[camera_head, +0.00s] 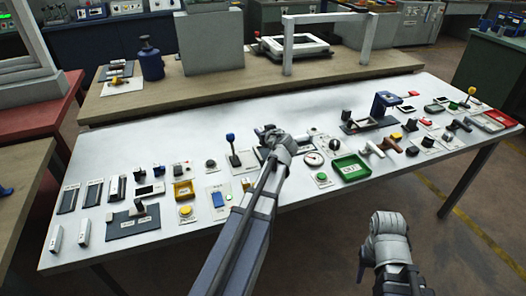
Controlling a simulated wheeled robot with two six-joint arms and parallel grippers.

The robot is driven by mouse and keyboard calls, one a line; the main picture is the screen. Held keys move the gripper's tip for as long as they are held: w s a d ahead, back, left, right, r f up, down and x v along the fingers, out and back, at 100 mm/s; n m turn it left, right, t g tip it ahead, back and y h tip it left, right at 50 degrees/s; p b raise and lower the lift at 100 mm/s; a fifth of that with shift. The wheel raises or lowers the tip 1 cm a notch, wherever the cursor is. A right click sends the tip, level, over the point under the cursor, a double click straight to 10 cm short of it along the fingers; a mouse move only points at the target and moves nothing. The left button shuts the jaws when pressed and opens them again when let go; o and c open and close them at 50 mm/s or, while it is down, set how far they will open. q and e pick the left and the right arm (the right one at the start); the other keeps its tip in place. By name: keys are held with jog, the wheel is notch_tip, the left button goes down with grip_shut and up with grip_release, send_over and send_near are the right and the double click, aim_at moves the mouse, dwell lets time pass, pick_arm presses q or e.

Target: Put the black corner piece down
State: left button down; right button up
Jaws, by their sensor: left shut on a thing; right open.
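My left gripper (268,134) reaches over the middle of the white table (130,140), beyond the front row of items. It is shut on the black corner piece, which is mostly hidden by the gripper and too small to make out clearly. A dark flat part lies around and under the gripper; whether the held piece touches it I cannot tell. My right gripper (363,268) is open and empty, low in front of the table's front edge and clear of the items.
A blue-knobbed lever (232,151) stands just left of my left gripper. A round dial (313,159) and a green tray (351,168) lie to its right. A blue device (385,103) stands further right. Bare tabletop lies behind the left items.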

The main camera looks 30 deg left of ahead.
aim_at(267, 147)
pick_arm(q)
jog(key=shift+f+b, duration=2.3)
jog(key=shift+f, duration=0.65)
pick_arm(e)
jog(key=shift+f, duration=2.95)
pick_arm(q)
jog(key=shift+f, duration=0.1)
jog(key=c, duration=0.6)
grip_release()
pick_arm(e)
jog(key=shift+f, duration=0.15)
pick_arm(q)
jog(key=shift+r, duration=0.3)
jog(key=p+v, duration=0.4)
jog(key=v, duration=0.6)
jog(key=shift+s+d+r, duration=0.1)
jog(key=shift+s+d, duration=0.1)
jog(key=shift+s, duration=0.05)
jog(key=shift+s+d+r+p, duration=0.15)
jog(key=shift+s+d+p, duration=0.15)
jog(key=shift+s+d, duration=0.15)
pick_arm(e)
jog(key=shift+r, duration=2.5)
